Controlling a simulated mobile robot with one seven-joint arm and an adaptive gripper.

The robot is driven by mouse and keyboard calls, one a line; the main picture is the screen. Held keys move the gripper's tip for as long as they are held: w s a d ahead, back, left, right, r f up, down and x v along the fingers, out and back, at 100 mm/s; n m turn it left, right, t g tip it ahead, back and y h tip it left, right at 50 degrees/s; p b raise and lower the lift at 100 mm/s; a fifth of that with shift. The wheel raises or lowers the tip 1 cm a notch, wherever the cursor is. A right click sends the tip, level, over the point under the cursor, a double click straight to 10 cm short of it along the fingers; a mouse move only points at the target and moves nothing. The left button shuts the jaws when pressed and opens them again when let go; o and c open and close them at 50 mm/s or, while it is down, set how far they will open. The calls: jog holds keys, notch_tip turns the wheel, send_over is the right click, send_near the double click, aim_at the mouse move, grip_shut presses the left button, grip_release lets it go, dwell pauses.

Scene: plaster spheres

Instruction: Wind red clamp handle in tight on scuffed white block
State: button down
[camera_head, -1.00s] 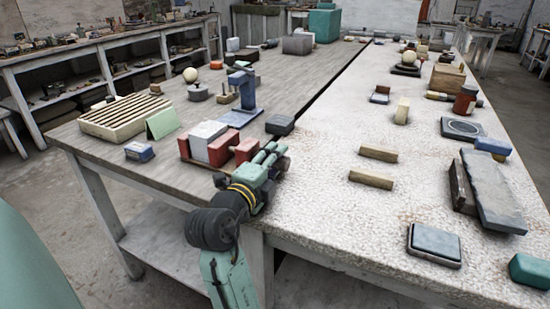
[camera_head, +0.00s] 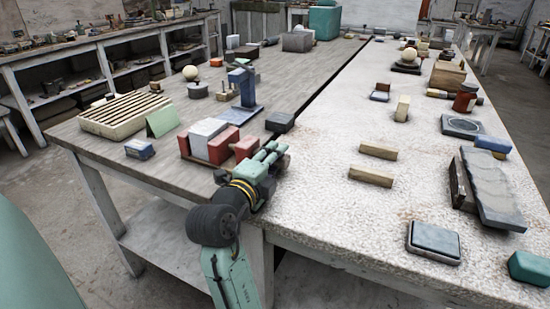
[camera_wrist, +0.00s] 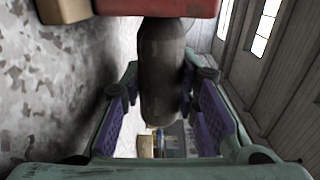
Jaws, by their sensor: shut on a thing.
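The scuffed white block (camera_head: 206,137) stands between the red jaws of a clamp near the table's front edge. One red jaw (camera_head: 223,146) is on its right, and a red end piece (camera_head: 246,147) is nearest my gripper. Whether the jaws press on the block is too small to tell. My gripper (camera_head: 268,154) is at the clamp's right end. In the wrist view, my gripper (camera_wrist: 160,98) is shut on a dark, rounded handle (camera_wrist: 162,70) between its purple pads. The clamp's red body (camera_wrist: 155,7) is at the top of that view.
A blue stand (camera_head: 242,105) and a dark block (camera_head: 280,122) stand behind the clamp.

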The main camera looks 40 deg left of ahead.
jog(key=shift+r+g+p, duration=0.1)
jog(key=shift+g+p, duration=0.2)
jog(key=shift+p, duration=0.1)
jog(key=shift+r+g+p, duration=0.2)
jog(key=shift+g+p, duration=0.2)
jog(key=shift+p, duration=0.5)
jog(key=g+h+p, duration=0.1)
jog(key=g+p, duration=0.2)
jog(key=p, duration=0.2)
jog(key=shift+r, duration=0.15)
jog(key=g+p, duration=0.3)
jog(key=shift+s+a+h, duration=0.1)
jog(key=shift+h, duration=0.2)
jog(key=g+p, duration=0.2)
jog(key=g, duration=0.1)
jog(key=shift+s+a+f+g+h, duration=0.1)
jog(key=shift+s+f+g+h, duration=0.05)
jog(key=shift+f+g+h, duration=0.3)
jog(key=shift+g+h, duration=0.25)
jog(key=shift+g, duration=0.6)
jog(key=g+h, duration=0.1)
jog(key=g, duration=0.4)
jog(key=g+h, duration=0.1)
jog(key=g, duration=0.4)
jog(key=shift+d+g+h, duration=0.2)
jog(key=shift+g+h, duration=0.1)
jog(key=shift+g, duration=0.1)
